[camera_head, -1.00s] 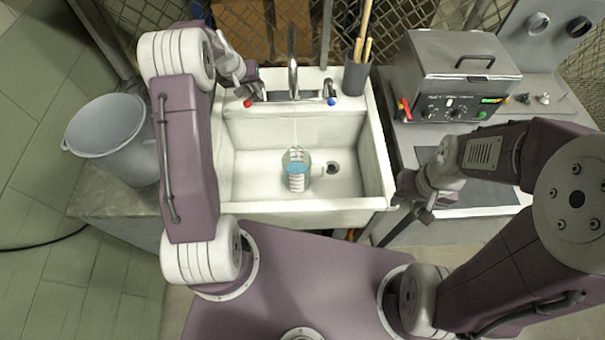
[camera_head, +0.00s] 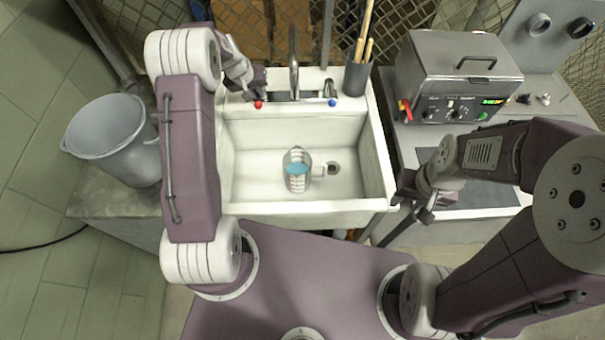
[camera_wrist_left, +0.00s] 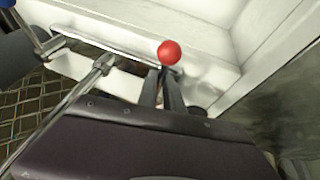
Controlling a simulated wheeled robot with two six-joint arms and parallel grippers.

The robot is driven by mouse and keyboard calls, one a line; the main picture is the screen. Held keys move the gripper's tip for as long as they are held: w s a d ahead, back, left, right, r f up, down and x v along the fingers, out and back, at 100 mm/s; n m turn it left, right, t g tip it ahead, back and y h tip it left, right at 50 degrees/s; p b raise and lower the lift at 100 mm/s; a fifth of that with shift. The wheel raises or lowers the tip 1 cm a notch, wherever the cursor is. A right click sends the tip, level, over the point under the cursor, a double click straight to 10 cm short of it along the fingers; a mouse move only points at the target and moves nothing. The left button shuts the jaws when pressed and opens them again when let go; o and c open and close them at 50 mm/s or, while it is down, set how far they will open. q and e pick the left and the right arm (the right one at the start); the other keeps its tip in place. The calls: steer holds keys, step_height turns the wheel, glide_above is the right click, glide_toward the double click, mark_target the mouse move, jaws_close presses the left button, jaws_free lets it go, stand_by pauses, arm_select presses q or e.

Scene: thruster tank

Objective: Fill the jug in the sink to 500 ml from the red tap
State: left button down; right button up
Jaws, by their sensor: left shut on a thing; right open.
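The clear jug (camera_head: 297,178) stands upright in the sink (camera_head: 250,170), below the tap spout (camera_head: 293,60). Blue-tinted water shows in it beside white graduation marks, too small to read to the millilitre. I cannot make out a stream from the spout. The red tap (camera_head: 258,104) is at the sink's back left; its red knob also shows in the left wrist view (camera_wrist_left: 169,52). My left gripper (camera_head: 256,90) is shut on the red tap's lever, its fingers (camera_wrist_left: 163,88) close together just behind the knob. My right gripper (camera_head: 420,208) is open and empty, right of the sink.
A blue tap (camera_head: 332,102) is right of the spout. A dark holder with sticks (camera_head: 357,78) stands at the sink's back right corner. A grey bucket (camera_head: 105,130) is on the left. A grey lidded machine (camera_head: 460,80) stands on the right bench.

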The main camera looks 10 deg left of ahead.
arm_select(q)
steer(key=c, duration=1.4)
jaws_free()
steer(key=shift+d, duration=0.1)
steer(key=shift+w, duration=0.15)
steer(key=w+d+r+p+v, duration=0.1)
steer(key=p+v, duration=0.4)
steer(key=v, duration=0.9)
steer(key=shift+w+a+r, duration=0.2)
steer(key=shift+w+a, duration=0.2)
steer(key=shift+w, duration=0.15)
